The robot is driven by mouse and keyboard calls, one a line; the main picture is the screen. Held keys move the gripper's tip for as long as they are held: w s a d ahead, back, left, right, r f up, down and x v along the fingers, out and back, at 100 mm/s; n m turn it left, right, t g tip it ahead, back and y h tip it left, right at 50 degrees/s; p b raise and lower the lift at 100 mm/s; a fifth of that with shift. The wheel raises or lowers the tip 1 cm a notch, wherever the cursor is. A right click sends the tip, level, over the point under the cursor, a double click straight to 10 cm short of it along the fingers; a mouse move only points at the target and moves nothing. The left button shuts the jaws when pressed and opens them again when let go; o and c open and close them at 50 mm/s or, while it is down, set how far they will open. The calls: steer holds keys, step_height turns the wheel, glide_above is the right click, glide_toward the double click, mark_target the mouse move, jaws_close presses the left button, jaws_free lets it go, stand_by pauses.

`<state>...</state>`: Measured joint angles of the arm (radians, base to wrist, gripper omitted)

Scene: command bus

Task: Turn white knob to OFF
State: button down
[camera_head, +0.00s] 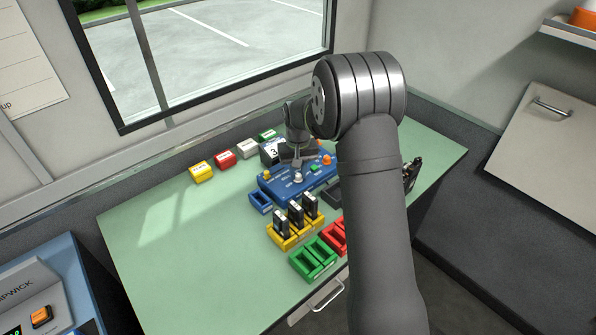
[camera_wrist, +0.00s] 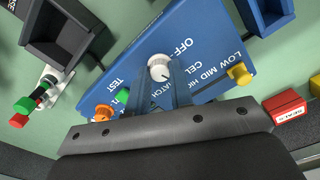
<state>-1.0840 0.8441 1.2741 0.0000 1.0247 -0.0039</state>
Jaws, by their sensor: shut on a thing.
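The white knob (camera_wrist: 160,67) sits on the blue panel (camera_wrist: 207,55). My gripper (camera_wrist: 162,76) is shut on it, with the blue fingers at its sides. The label OFF lies up and right of the knob in the wrist view. TEST lies to the left, and another label beside the knob is partly covered by my fingers. I cannot tell for sure which label the knob points to. In the head view the blue panel (camera_head: 273,187) lies on the green tabletop, under my gripper (camera_head: 297,172).
An orange knob (camera_wrist: 104,112), a green button (camera_wrist: 122,96) and a yellow knob (camera_wrist: 239,73) are close by on the panel. Yellow (camera_head: 201,172) and red (camera_head: 224,160) blocks stand behind. Yellow (camera_head: 284,243) and green (camera_head: 313,262) holders stand in front. The tabletop's left is clear.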

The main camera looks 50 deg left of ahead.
steer(key=n, duration=1.1)
steer(key=shift+a+r, duration=0.1)
steer(key=shift+n, duration=1.7)
steer(key=c, duration=1.3)
jaws_free()
